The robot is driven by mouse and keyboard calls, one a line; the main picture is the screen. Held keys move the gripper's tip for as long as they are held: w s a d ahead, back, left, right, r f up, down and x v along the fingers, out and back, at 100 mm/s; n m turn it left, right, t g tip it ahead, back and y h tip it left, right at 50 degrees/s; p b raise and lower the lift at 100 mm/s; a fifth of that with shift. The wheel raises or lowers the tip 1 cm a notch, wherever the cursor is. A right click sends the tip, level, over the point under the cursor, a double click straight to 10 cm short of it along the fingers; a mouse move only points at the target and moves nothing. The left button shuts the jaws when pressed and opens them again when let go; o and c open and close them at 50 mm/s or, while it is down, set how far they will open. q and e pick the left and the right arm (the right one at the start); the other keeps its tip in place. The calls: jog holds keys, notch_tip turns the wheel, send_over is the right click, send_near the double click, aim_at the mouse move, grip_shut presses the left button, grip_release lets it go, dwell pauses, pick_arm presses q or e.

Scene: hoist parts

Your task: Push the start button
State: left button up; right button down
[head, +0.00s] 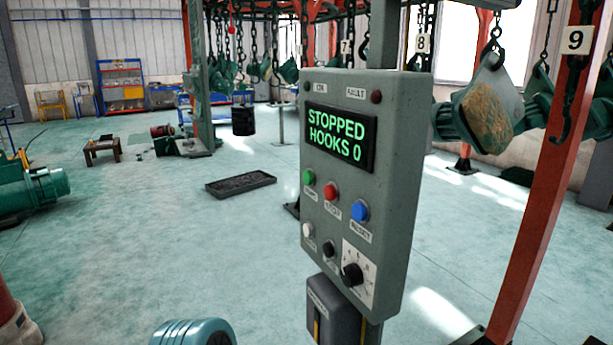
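A grey control box (385,110) stands on a post right of the middle. Its display (338,136) reads "STOPPED HOOKS 0" in green letters. Below it are a green button (308,177), a red button (330,191) and a blue button (360,211), each over a small label too blurred to read surely. The green button is at the left of this row, and nothing covers it. Under the row are a white button (308,230), a black knob (328,249) and a larger dial (352,275). Neither of my grippers shows in the head view.
A red post (545,190) marked 9 stands right of the box, with chains and hanging parts (487,105) behind. A smaller grey box (333,310) hangs below the panel. A dark tray (240,184) lies on the floor. The floor left of the panel is mostly clear.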

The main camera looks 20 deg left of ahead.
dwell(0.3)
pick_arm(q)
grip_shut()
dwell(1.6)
